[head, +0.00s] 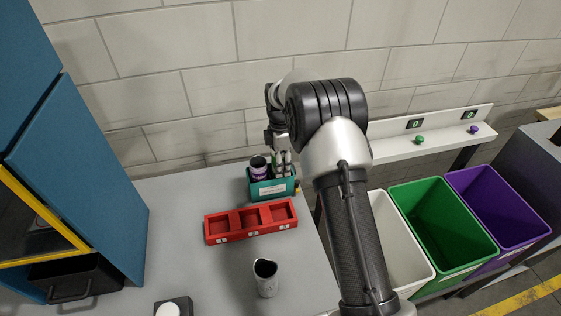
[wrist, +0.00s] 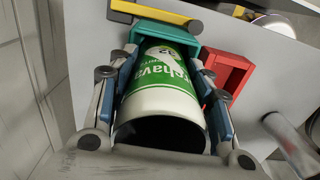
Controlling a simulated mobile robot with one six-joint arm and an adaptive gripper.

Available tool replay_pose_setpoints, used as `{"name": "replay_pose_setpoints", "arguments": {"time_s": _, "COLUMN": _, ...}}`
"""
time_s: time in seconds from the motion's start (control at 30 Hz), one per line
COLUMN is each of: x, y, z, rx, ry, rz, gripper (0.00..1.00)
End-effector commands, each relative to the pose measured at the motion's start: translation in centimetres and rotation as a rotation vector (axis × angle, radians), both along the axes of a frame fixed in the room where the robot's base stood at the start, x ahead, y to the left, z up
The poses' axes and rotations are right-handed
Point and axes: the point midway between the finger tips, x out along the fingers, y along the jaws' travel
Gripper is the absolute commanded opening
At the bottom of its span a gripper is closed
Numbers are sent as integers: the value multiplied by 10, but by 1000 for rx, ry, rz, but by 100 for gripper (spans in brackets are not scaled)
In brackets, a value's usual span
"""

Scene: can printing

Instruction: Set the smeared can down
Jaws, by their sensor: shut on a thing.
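My gripper (head: 277,145) reaches down over a teal box (head: 266,190) at the back of the grey table. It is shut on the smeared can (wrist: 165,92), white and green with lettering; a pale streak crosses its label. In the wrist view the fingers (wrist: 163,62) lie along both sides of the can, and its dark end faces the camera. The can's far end meets the teal box (wrist: 150,35); I cannot tell whether it rests on the bottom. In the head view the can is mostly hidden by the fingers. A dark-topped purple can (head: 258,171) stands in the box's left part.
A red three-compartment tray (head: 230,238) lies in front of the teal box, its compartments empty. White, green (head: 440,225) and purple bins stand right. A blue cabinet (head: 85,170) is left.

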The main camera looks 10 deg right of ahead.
Motion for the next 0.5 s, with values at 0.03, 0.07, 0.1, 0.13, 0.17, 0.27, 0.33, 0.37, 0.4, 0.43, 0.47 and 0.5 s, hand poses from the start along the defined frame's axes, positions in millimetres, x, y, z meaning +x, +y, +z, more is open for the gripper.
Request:
{"name": "replay_pose_setpoints", "arguments": {"time_s": 0.03, "x": 0, "y": 0, "z": 0, "rx": 0, "ry": -1, "rz": 0, "gripper": 36}}
{"name": "replay_pose_setpoints", "arguments": {"time_s": 0.07, "x": 0, "y": 0, "z": 0, "rx": 0, "ry": -1, "rz": 0, "gripper": 46}}
{"name": "replay_pose_setpoints", "arguments": {"time_s": 0.1, "x": 0, "y": 0, "z": 0, "rx": 0, "ry": -1, "rz": 0, "gripper": 49}}
{"name": "replay_pose_setpoints", "arguments": {"time_s": 0.13, "x": 0, "y": 0, "z": 0, "rx": 0, "ry": -1, "rz": 0, "gripper": 51}}
{"name": "replay_pose_setpoints", "arguments": {"time_s": 0.17, "x": 0, "y": 0, "z": 1, "rx": 0, "ry": -1, "rz": 0, "gripper": 53}}
{"name": "replay_pose_setpoints", "arguments": {"time_s": 0.27, "x": 0, "y": 0, "z": 1, "rx": 0, "ry": -1, "rz": 0, "gripper": 60}}
{"name": "replay_pose_setpoints", "arguments": {"time_s": 0.33, "x": 0, "y": 0, "z": 1, "rx": 0, "ry": -1, "rz": 0, "gripper": 64}}
{"name": "replay_pose_setpoints", "arguments": {"time_s": 0.37, "x": 0, "y": 0, "z": 1, "rx": 0, "ry": -1, "rz": 0, "gripper": 66}}
{"name": "replay_pose_setpoints", "arguments": {"time_s": 0.4, "x": 0, "y": 0, "z": 1, "rx": 0, "ry": -1, "rz": 0, "gripper": 66}}
{"name": "replay_pose_setpoints", "arguments": {"time_s": 0.43, "x": 0, "y": 0, "z": 1, "rx": 0, "ry": -1, "rz": 0, "gripper": 66}}
{"name": "replay_pose_setpoints", "arguments": {"time_s": 0.47, "x": 0, "y": 0, "z": 1, "rx": 0, "ry": -1, "rz": 0, "gripper": 66}}
{"name": "replay_pose_setpoints", "arguments": {"time_s": 0.5, "x": 0, "y": 0, "z": 1, "rx": 0, "ry": -1, "rz": 0, "gripper": 66}}
